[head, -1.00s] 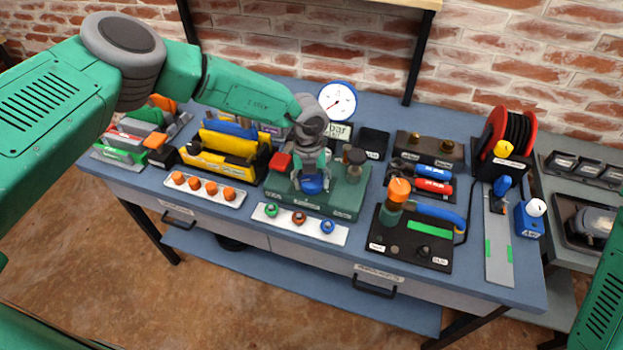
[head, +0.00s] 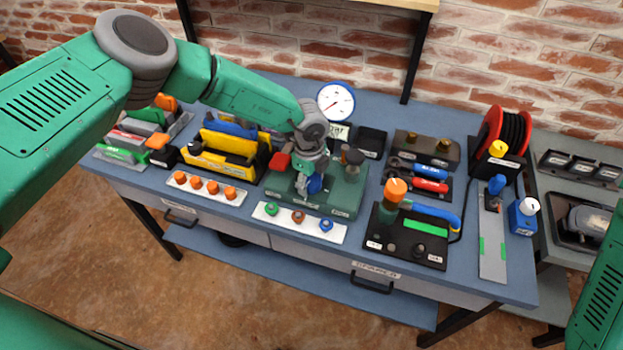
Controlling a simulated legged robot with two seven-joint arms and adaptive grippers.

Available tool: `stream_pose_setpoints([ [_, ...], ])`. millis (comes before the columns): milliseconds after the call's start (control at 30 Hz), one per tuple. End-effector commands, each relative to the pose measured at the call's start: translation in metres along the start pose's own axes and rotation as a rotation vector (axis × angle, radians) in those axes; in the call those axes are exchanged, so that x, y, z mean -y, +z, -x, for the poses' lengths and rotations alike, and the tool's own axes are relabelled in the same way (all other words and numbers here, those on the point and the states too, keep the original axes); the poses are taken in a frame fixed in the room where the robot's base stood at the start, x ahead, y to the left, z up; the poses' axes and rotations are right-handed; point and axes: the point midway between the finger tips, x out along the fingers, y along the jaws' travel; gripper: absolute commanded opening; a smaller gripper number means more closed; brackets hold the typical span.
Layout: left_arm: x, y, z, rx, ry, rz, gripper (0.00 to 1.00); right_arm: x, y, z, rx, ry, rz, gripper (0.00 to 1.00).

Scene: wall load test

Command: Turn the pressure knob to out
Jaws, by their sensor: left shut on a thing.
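The pressure knob (head: 315,184) is blue and stands at the front of a dark green test block (head: 345,196) in the middle of the bench. My left gripper (head: 308,180) comes down over the block and is shut on the blue knob, partly hiding it. The knob's marking and exact angle are too small to read. A red handle (head: 281,161) stands at the block's left. A round white gauge (head: 336,101) with a blue rim stands behind the block. My right gripper is not in view; only a green part of my right arm shows at the right edge.
A white strip (head: 262,212) with green, red-brown and blue fittings lies in front of the block. A strip with several orange caps (head: 212,188) and a yellow holder (head: 222,158) are to the left. A black box with an orange-topped pump (head: 397,188) is to the right.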

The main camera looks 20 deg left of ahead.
Motion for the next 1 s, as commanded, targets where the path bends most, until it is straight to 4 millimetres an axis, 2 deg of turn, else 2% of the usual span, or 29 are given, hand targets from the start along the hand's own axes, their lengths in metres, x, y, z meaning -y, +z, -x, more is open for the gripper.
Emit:
stream_pose_setpoints([
  [33,0.0051,0.0044,0.0044,0.008,-0.013,0.031,0.2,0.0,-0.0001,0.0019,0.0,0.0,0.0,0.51],
  [400,0.0053,0.0049,0.0044,0.014,-0.014,0.168,0.2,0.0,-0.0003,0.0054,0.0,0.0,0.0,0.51],
  [900,0.0054,0.0053,0.0047,0.015,-0.014,0.186,0.2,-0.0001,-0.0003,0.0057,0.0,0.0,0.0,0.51],
  [933,0.0054,0.0053,0.0047,0.015,-0.014,0.186,0.56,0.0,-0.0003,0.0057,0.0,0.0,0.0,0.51],
  [967,0.0053,0.0052,0.0046,0.015,-0.014,0.187,0.66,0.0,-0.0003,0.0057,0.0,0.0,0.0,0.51],
  [1000,0.0049,0.0048,0.0042,0.014,-0.013,0.186,0.7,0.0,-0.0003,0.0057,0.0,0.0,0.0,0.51],
])
